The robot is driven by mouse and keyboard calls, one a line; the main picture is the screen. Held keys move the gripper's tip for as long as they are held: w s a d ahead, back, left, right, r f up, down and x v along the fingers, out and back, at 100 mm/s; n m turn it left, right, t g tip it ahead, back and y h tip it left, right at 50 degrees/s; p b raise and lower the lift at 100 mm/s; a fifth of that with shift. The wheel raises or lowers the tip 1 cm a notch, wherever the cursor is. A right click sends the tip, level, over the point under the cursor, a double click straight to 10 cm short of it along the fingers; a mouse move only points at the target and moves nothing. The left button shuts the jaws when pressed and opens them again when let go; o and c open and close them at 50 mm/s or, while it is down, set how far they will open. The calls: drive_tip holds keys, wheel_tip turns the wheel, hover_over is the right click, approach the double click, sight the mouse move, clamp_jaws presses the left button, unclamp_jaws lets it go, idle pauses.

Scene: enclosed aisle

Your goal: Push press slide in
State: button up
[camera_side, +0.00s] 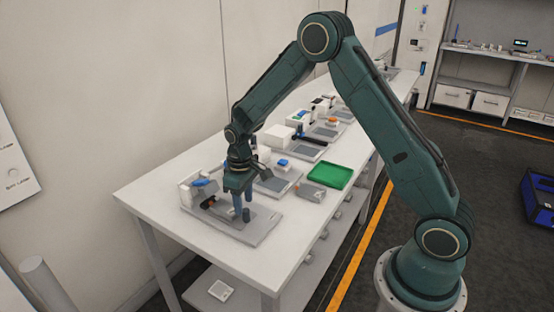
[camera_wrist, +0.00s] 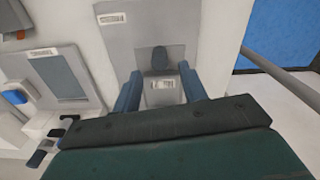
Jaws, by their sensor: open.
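The press station stands at the near end of the white table, with a flat grey base plate (camera_side: 262,230) under my gripper. In the wrist view its grey slide plate (camera_wrist: 180,28) carries a white label, and a dark upright knob (camera_wrist: 160,60) stands on it. My gripper (camera_side: 242,208) points down over this plate. In the wrist view my gripper (camera_wrist: 160,82) has two blue fingers spread apart, with the knob just beyond the gap between them. I cannot tell whether a finger touches the knob. A second label lies between the fingers. My wrist hides part of the station.
A neighbouring station (camera_side: 276,184) with a grey plate is close behind. A green tray (camera_side: 330,176) and a grey block (camera_side: 311,193) lie to the right. More stations line the table. The table's front left corner is clear.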

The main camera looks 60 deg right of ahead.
wheel_tip(320, 180, up, 10)
idle(0.4)
idle(0.3)
drive_tip(key=s+a+r+t, duration=0.3)
drive_tip(key=s+r, duration=1)
drive_tip(key=r, duration=0.1)
drive_tip(key=s+a+r+m+t, duration=0.1)
drive_tip(key=s+t, duration=0.1)
drive_tip(key=s, duration=1.3)
drive_tip(key=shift+s+m+t, duration=0.25)
drive_tip(key=shift+m+t, duration=0.05)
drive_tip(key=shift+m, duration=0.1)
